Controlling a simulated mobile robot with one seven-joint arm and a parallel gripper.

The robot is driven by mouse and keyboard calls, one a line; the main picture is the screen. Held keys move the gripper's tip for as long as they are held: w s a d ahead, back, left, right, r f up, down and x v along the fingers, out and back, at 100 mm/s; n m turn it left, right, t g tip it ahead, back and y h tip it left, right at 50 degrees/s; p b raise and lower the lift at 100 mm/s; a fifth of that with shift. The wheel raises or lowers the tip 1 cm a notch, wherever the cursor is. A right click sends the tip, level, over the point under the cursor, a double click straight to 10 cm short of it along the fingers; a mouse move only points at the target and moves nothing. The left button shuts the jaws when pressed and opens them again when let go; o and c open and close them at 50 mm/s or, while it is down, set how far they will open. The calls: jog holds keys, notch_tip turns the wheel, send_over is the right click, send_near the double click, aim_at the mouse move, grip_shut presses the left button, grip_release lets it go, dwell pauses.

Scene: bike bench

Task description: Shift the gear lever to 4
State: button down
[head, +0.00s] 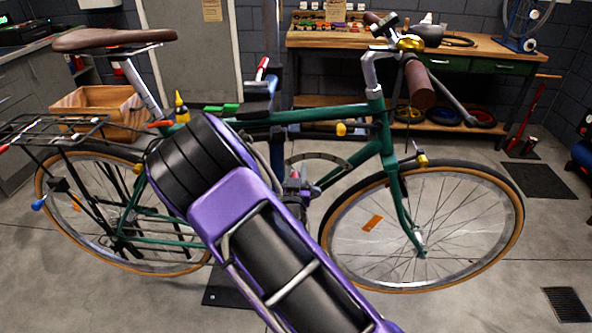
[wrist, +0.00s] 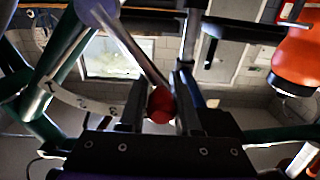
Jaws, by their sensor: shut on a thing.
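In the wrist view, my gripper (wrist: 160,108) is shut on the red knob (wrist: 160,104) of the gear lever, one finger on each side. The lever's silver rod (wrist: 136,52) slants from the knob up and to the left. A pale curved gear plate (wrist: 78,104) with small marks lies left of the knob, beside the green frame tube. In the head view, the curved plate (head: 320,159) shows under the bike's top tube.
The green bike (head: 385,140) stands across the head view, with a brown saddle (head: 115,39) at left and front wheel (head: 440,225) at right. A workbench (head: 460,46) and a wooden crate (head: 97,101) stand behind it. The floor at front right is clear.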

jog(key=shift+a+f, duration=0.15)
jog(key=shift+f, duration=0.05)
dwell(0.3)
jog(key=shift+b, duration=0.3)
jog(key=shift+d+r+m+b, duration=0.15)
jog(key=shift+d+m+b, duration=0.5)
jog(key=shift+m+b, duration=0.3)
jog(key=m+b, duration=0.1)
jog(key=d+r+m+b, duration=0.1)
jog(key=shift+s+d+r+b, duration=0.1)
jog(key=shift+d+b, duration=0.2)
jog(key=c, duration=0.7)
grip_release()
jog(key=shift+o, duration=0.3)
jog(key=shift+r, duration=0.1)
